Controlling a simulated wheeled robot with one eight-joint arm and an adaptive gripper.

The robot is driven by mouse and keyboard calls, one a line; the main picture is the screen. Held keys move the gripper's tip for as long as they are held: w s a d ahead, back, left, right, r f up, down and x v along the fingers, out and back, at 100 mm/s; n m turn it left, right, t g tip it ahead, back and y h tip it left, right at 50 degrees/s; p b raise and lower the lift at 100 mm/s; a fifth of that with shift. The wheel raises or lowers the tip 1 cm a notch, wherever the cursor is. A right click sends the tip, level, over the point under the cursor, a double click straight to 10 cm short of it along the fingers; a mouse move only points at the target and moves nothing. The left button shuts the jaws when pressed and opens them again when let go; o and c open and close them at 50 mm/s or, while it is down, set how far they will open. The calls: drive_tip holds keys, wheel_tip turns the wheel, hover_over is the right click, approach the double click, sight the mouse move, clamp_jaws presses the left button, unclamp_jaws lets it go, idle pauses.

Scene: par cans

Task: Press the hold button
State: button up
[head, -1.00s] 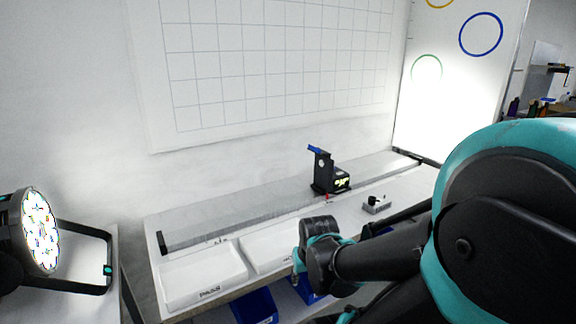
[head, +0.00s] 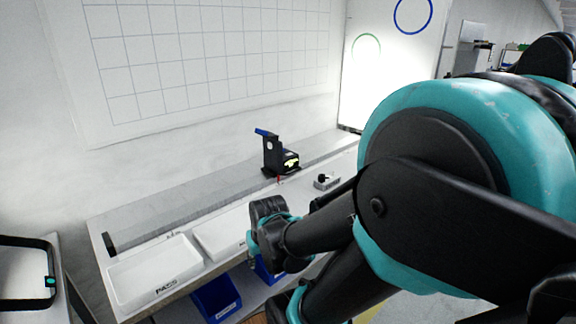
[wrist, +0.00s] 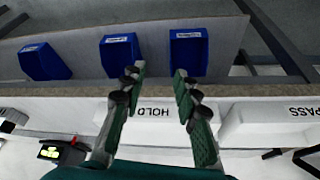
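I cannot make out a button marked hold in either view. A black instrument (head: 281,160) with a blue top piece and a lit yellow display stands on the bench; its display end also shows in the wrist view (wrist: 62,152). A small grey box (head: 326,182) with a black knob sits to its right. A white tray (wrist: 170,124) marked HOLD lies below my gripper in the wrist view. My gripper (wrist: 157,74) is open with nothing between its fingers. In the head view my arm hides part of the HOLD tray (head: 222,232).
A white tray (head: 125,276) marked PASS lies at the bench's left end. Blue bins (head: 216,297) sit below the bench edge; several show in the wrist view (wrist: 188,52). A black lamp bracket (head: 50,281) is at far left. A bright panel (head: 385,65) stands behind.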

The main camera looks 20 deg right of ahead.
clamp_jaws()
idle(1.4)
